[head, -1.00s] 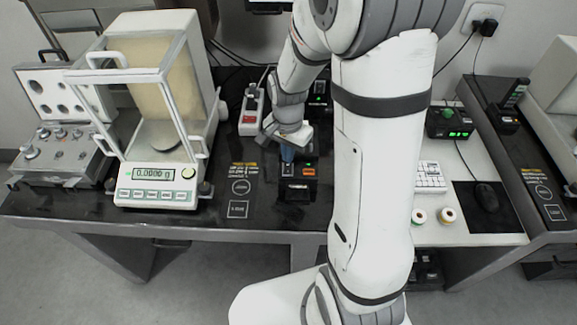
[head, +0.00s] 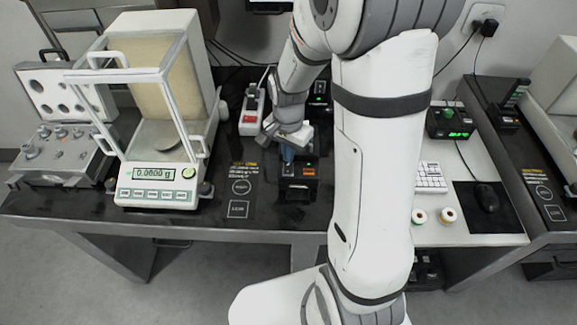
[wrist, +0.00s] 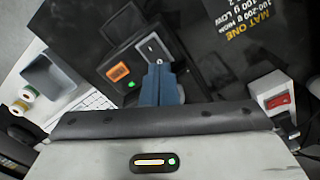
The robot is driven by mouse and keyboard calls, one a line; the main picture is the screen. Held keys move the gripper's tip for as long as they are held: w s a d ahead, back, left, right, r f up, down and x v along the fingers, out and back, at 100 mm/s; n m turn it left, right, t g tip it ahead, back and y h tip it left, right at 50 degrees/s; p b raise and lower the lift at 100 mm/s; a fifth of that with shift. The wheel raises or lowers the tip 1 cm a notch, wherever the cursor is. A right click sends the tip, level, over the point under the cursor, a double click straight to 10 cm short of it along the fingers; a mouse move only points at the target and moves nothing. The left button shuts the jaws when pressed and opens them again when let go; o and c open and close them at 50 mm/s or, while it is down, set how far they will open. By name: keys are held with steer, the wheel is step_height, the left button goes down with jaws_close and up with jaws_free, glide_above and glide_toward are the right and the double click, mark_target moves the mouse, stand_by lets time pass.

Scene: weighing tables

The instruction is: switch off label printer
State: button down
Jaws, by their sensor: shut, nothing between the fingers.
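The label printer (head: 298,188) is a small black box near the front of the dark table, below my gripper in the head view. Its orange display (wrist: 118,73) is lit. A rocker switch (wrist: 152,48) sits beside the display in the wrist view. My gripper (head: 288,158) is shut and empty, pointing down over the printer. In the wrist view the blue fingertips (wrist: 158,70) are at the near edge of the rocker switch and cover part of it. I cannot tell whether they touch it.
A balance (head: 158,185) with a glass shield stands at the left, beside a weight case (head: 60,150). A power strip (head: 250,115) with a red switch lies behind the printer. A keypad (head: 431,178) and label rolls (head: 447,214) are on the right. My arm hides the table's middle.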

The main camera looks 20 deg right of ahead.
steer(key=shift+f+b, duration=0.7)
steer(key=shift+f, duration=0.2)
stand_by(0.4)
steer(key=shift+r, duration=0.1)
steer(key=shift+r+p, duration=2.65)
steer(key=shift+r, duration=0.85)
steer(key=s+r+n+t, duration=0.3)
steer(key=s+r+n, duration=0.6)
steer(key=s+r, duration=0.5)
steer(key=shift+s+r+n, duration=0.15)
steer(key=shift+r+n, duration=0.05)
steer(key=shift+n, duration=0.1)
steer(key=shift+s+d, duration=0.1)
